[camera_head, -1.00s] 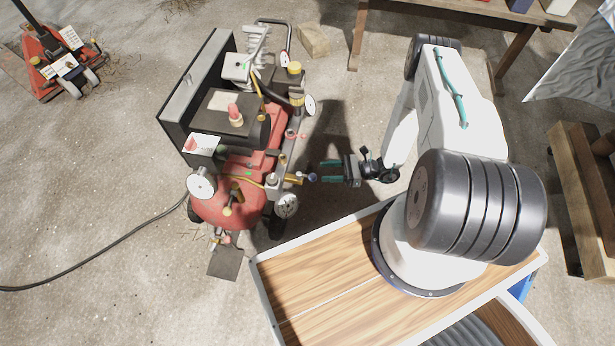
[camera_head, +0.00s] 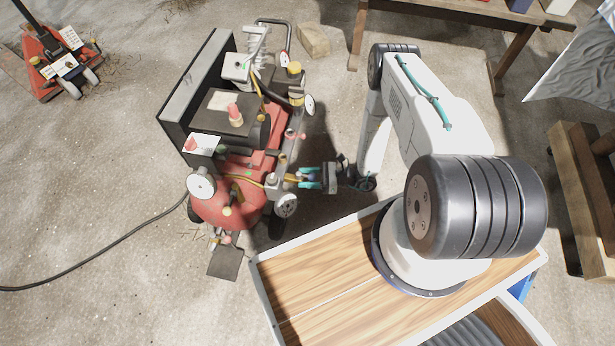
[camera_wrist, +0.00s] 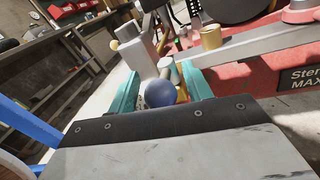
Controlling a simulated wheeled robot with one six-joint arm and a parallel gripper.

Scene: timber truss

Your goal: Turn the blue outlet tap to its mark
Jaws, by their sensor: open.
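The blue outlet tap shows as a round dark-blue knob (camera_wrist: 160,93) in the wrist view, at the end of a brass fitting. It sits between the two teal fingers of my gripper (camera_wrist: 161,82). My gripper is open around it; I cannot tell whether either finger touches it. In the head view my gripper (camera_head: 309,178) reaches in from the right to the compressor's outlet side, and its fingers partly hide the tap. The red compressor (camera_head: 211,209) stands on the floor with gauges, pipes and a black motor. I cannot make out the tap's mark.
A grey bar (camera_wrist: 250,43) and a brass fitting (camera_wrist: 210,37) lie close beyond the fingers. A wooden bench (camera_head: 460,18) stands at the back. A black cable (camera_head: 110,245) runs across the floor at left.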

